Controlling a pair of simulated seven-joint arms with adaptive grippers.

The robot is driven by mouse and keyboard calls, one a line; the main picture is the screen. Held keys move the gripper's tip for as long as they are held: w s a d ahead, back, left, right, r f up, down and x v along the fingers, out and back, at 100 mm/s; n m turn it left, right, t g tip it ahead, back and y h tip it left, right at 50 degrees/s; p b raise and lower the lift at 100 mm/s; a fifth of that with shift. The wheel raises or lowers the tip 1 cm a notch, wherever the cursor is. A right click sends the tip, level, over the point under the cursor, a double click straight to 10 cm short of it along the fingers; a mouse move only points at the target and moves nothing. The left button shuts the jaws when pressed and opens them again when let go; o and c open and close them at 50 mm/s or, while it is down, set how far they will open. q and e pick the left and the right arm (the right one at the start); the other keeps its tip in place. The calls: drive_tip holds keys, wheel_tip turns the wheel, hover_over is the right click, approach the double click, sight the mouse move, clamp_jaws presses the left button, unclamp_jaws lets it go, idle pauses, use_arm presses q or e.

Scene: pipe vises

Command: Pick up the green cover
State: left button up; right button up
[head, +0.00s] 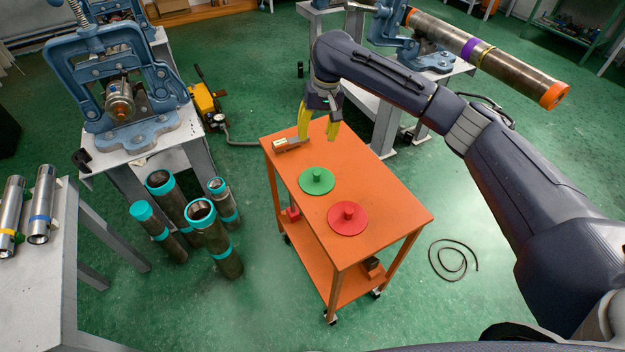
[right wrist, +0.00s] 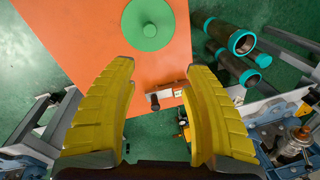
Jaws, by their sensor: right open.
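The green cover (head: 317,181) is a flat round disc with a small knob, lying on the orange cart top (head: 386,209). A similar red cover (head: 347,220) lies nearer, to its right. My right gripper (head: 318,138) has yellow fingers, spread apart and empty, above the far end of the cart, beyond the green cover. In the right wrist view the green cover (right wrist: 148,22) is at the top, ahead of the open fingers (right wrist: 158,75) and not between them. My left gripper is not in view.
A small tool (head: 291,145) lies at the cart's far left edge, near my right gripper. Several pipes with teal ends (head: 209,226) stand on the floor left of the cart. A blue vise (head: 117,90) stands on a bench at the left. A long pipe (head: 487,55) is at the upper right.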

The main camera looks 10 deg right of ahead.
sight(317, 172)
drive_tip(key=shift+n+h, duration=0.4)
drive_tip(key=shift+h, duration=0.4)
drive_tip(key=f, duration=0.5)
drive_tip(key=s+f, duration=0.1)
drive_tip(key=f, duration=1)
drive_tip(key=shift+s+f, duration=0.15)
drive_tip(key=shift+s, duration=0.15)
clamp_jaws()
